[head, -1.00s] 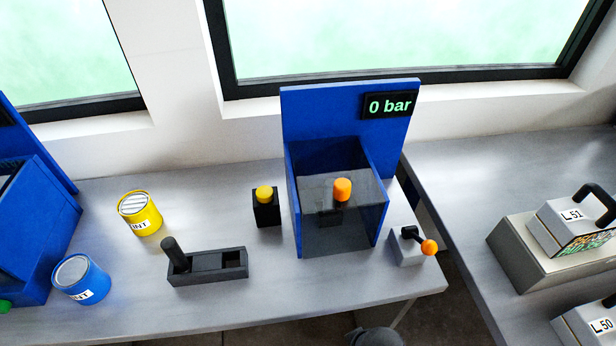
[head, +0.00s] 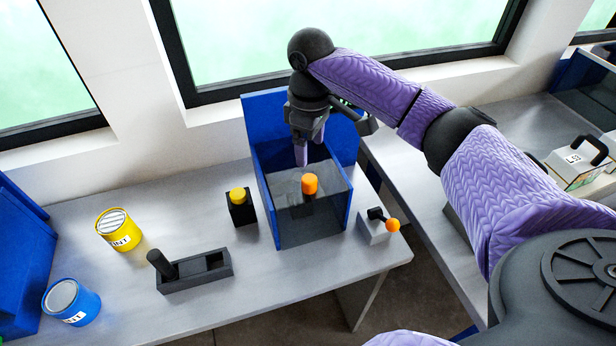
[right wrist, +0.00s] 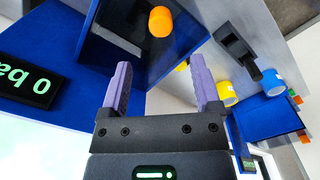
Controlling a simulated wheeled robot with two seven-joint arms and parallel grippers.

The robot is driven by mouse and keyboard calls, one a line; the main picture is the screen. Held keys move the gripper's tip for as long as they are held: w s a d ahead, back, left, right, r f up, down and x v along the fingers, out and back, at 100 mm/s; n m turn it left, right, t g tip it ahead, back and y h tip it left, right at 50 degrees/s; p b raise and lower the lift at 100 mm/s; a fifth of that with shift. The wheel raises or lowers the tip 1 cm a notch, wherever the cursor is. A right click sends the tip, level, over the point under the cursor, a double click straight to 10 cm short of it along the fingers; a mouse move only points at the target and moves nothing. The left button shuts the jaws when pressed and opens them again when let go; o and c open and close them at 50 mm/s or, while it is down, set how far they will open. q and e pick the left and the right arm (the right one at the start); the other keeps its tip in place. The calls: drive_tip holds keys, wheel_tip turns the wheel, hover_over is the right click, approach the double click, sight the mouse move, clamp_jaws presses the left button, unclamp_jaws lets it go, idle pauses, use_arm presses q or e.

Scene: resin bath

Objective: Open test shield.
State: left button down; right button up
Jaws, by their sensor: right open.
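The test shield (head: 323,215) is a dark see-through panel with an orange knob (head: 310,184). It covers the blue test box (head: 270,105) and looks shut. In the right wrist view the orange knob (right wrist: 161,21) sits on the dark panel at the top. My right gripper (head: 301,158) is over the back of the box, fingers pointing down, behind the knob and apart from it. In the right wrist view its purple fingers (right wrist: 160,84) are spread with nothing between them. My left gripper is not in view.
A lever with an orange ball (head: 392,225) stands right of the box, a yellow button (head: 237,195) left. A black lever block (head: 195,270), yellow can (head: 119,230) and blue can (head: 71,302) stand further left.

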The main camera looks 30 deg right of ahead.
sight(309, 179)
wheel_tip(309, 179, down, 10)
drive_tip(key=shift+r+b, duration=0.25)
drive_tip(key=shift+b, duration=0.5)
drive_tip(key=shift+c, duration=0.3)
drive_tip(key=shift+c, duration=1.1)
clamp_jaws()
